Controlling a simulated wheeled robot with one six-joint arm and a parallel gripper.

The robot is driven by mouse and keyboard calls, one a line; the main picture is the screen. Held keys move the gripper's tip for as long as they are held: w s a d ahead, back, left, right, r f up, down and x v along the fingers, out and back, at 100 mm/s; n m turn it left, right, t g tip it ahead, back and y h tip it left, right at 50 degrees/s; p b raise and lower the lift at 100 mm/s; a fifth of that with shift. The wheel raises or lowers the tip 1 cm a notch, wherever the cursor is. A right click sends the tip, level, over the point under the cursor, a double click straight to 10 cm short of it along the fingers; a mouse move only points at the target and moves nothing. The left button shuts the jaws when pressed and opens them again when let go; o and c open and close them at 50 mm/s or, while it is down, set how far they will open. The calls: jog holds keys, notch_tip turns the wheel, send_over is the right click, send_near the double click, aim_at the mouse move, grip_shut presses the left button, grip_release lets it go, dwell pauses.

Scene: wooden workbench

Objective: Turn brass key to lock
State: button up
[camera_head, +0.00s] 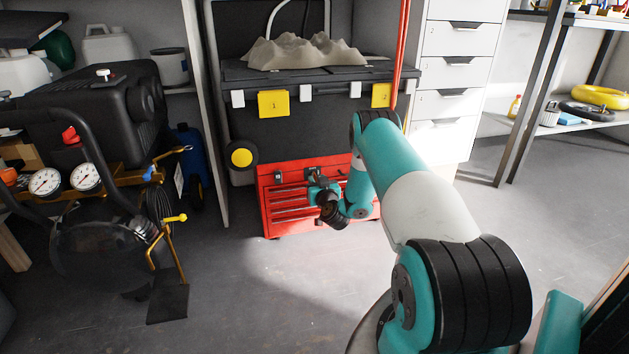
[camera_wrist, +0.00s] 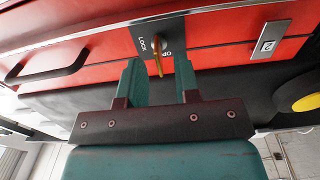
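In the wrist view a brass key (camera_wrist: 157,58) stands in a black lock plate (camera_wrist: 170,28) on the red tool chest (camera_wrist: 105,38). I cannot tell the exact depth between fingertips and key. In the head view my gripper is at the red chest (camera_head: 281,222), largely hidden by my own wrist, and the key is too small to make out.
A compressor (camera_head: 105,110) with gauges is at the left. A white drawer cabinet (camera_head: 455,75) is behind at the right. The floor (camera_head: 255,300) in front of the chest is clear.

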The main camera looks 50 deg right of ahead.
jog(key=shift+w+d, duration=0.15)
jog(key=shift+w, duration=0.3)
jog(key=shift+b+x, duration=0.45)
jog(key=shift+x, duration=0.55)
jog(key=shift+d, duration=0.1)
grip_shut()
